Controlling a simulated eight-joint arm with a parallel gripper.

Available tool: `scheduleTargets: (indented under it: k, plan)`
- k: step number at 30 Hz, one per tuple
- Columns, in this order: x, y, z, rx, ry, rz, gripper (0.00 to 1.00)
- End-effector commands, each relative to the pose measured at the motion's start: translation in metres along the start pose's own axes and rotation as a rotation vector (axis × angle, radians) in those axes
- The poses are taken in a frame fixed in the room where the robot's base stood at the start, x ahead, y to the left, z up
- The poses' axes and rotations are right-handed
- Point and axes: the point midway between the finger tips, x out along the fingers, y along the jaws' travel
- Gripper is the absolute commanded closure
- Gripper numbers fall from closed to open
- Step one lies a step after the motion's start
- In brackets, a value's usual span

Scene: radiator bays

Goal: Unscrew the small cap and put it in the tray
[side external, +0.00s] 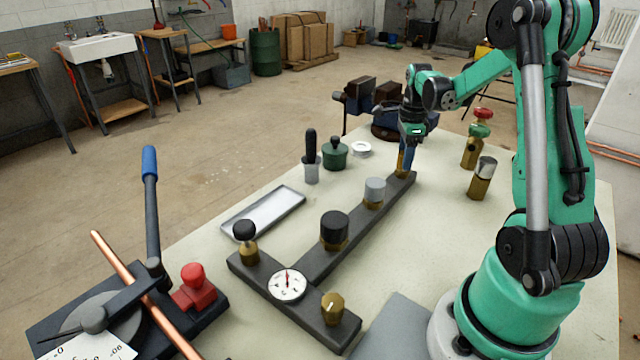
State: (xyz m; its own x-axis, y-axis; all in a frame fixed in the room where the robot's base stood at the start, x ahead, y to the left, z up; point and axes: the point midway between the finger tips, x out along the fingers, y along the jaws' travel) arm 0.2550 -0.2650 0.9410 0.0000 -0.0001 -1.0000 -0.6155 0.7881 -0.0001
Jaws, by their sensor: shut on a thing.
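My gripper (405,158) points down at the far end of the dark manifold bar (310,262). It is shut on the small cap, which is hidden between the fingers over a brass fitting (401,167). I cannot tell whether the cap is still seated on the fitting. A grey cap (375,187) and a larger black cap (335,226) stand upright on brass necks nearer along the bar. The shallow metal tray (265,213) lies left of the bar and looks empty.
A dark-handled tool (311,160), a green pot (335,153) and a white ring (361,149) stand behind the tray. Brass valves (480,178) stand to the right. A gauge (288,285), a black knob (244,230) and a brass knob (333,306) sit on the front bar.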

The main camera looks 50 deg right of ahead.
Motion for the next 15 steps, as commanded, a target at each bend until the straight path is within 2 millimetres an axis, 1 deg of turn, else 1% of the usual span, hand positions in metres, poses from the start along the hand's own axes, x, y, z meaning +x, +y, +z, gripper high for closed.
scheduleTargets:
  k: [3,15]
  plan:
    - [-0.0002,0.0,0.0,-0.216,0.0,0.0,1.0]
    - [-0.0007,0.0,0.0,-0.963,0.0,0.0,1.0]
